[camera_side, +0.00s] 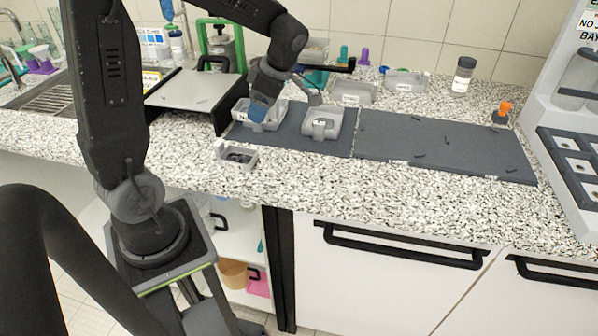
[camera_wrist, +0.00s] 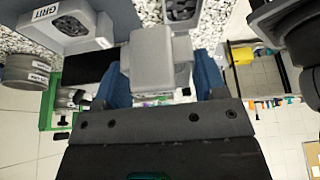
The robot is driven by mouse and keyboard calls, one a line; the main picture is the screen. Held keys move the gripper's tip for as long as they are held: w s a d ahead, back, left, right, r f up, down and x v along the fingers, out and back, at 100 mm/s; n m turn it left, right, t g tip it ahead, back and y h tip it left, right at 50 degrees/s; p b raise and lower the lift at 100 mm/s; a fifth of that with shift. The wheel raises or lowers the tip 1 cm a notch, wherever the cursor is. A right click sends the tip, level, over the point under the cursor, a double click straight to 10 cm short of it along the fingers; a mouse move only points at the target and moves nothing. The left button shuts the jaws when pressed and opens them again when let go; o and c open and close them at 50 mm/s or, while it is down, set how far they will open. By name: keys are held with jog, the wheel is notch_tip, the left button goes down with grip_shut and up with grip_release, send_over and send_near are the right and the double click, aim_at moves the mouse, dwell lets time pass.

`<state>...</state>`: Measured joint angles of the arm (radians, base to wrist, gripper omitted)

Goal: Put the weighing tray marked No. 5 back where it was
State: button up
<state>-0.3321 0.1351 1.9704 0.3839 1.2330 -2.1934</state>
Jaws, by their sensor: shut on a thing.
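My gripper (camera_side: 262,108) has blue fingertips and is at a grey weighing tray (camera_side: 272,123) at the left end of the dark mat. In the wrist view, the blue fingers of my gripper (camera_wrist: 160,85) are shut on a grey block-shaped part (camera_wrist: 160,62), which looks like this tray's grip. I cannot tell whether the tray touches the mat. A second grey tray (camera_side: 322,132) with a raised grip stands just right of it on the mat. No number can be read on either tray.
A small grey tray (camera_side: 250,164) with dark contents lies in front on the speckled counter. The dark mat (camera_side: 440,145) extends right with small dark pieces on it. Grey bins (camera_side: 354,98) and a lidded jar (camera_side: 463,78) stand behind. A raised grey plate (camera_side: 195,92) is at left.

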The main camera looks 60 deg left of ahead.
jog(key=shift+s+d+f, duration=0.2)
jog(key=shift+s, duration=0.35)
jog(key=shift+s+d+f, duration=0.15)
jog(key=shift+d+f, duration=0.05)
send_over(299, 173)
jog(key=f, duration=0.4)
jog(key=w+d+f, duration=0.1)
jog(key=f, duration=0.1)
jog(key=shift+f, duration=2.4)
jog(key=shift+f, duration=0.15)
jog(key=o, duration=1)
